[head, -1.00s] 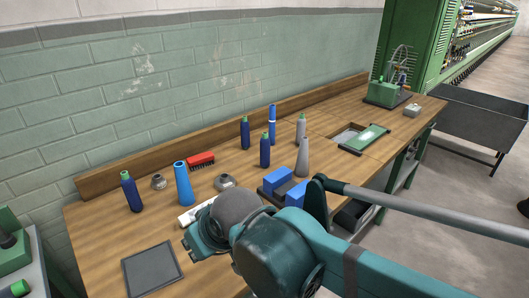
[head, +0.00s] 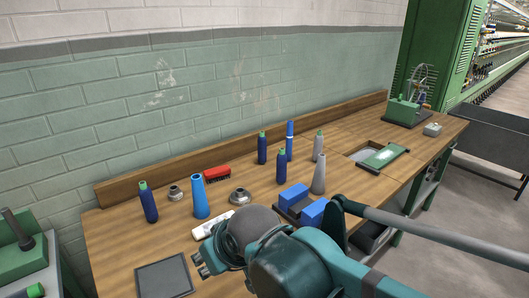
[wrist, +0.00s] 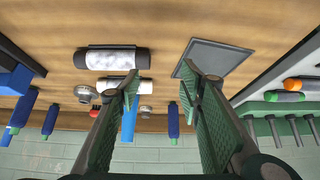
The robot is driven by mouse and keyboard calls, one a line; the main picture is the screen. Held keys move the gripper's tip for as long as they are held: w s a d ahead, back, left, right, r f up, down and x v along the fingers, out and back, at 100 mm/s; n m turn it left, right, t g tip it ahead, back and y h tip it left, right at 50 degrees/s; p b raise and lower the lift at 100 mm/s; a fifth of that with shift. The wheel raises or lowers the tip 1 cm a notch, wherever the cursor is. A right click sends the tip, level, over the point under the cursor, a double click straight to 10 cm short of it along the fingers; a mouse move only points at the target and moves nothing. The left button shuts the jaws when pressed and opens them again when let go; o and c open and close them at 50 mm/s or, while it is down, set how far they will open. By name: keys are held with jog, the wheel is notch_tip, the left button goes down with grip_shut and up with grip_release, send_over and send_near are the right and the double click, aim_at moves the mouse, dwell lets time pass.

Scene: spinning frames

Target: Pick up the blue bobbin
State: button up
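Several dark blue bobbins with green tips stand upright on the wooden bench. One stands alone at the left (head: 149,204), and others stand farther back (head: 262,149) and (head: 281,167). The left one appears to show in the wrist view (wrist: 173,120), beyond the gap between my fingers. A brighter blue cone (head: 199,197) stands right of it and also shows in the wrist view (wrist: 128,124). A slim blue tube (head: 290,137) stands farther back. My gripper (head: 200,264) is above the bench's front part, with fingers apart and nothing between them (wrist: 162,78).
A dark grey flat tray (head: 165,277) lies at the front left. Metal round parts (head: 240,196), a red brush (head: 217,173), a white roll (head: 212,224), blue blocks (head: 293,195) and grey cones (head: 319,175) crowd the middle. The wall closes off the back.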

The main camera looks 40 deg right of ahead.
jog(key=shift+o, duration=0.5)
jog(key=shift+w, duration=0.1)
jog(key=w+d+r+m+t+y+p, duration=0.1)
jog(key=w+r+m+t, duration=0.4)
jog(key=w, duration=0.7)
jog(key=w+r+m+t+p, duration=0.1)
jog(key=w+r+m+t, duration=0.2)
jog(key=w+r+m, duration=0.75)
jog(key=w+d+m+t+h, duration=0.3)
jog(key=w+d+m, duration=0.1)
jog(key=w+d, duration=0.3)
jog(key=m+g+h+p, duration=0.3)
jog(key=m+g+h, duration=0.3)
jog(key=m+h, duration=1.25)
send_over(280, 165)
jog(key=w+a, duration=0.3)
jog(key=a, duration=0.7)
notch_tip(280, 165, down, 10)
jog(key=m+y, duration=0.5)
jog(key=s+d+f+m+g, duration=0.1)
jog(key=f+m, duration=0.1)
jog(key=s+d+f+m+g, duration=0.2)
jog(key=f, duration=0.1)
jog(key=s+d+f+m+g+h, duration=0.1)
jog(key=s+d+f+m, duration=0.1)
jog(key=shift+s+f+g, duration=0.15)
jog(key=shift+s+g, duration=0.05)
jog(key=shift+g, duration=0.1)
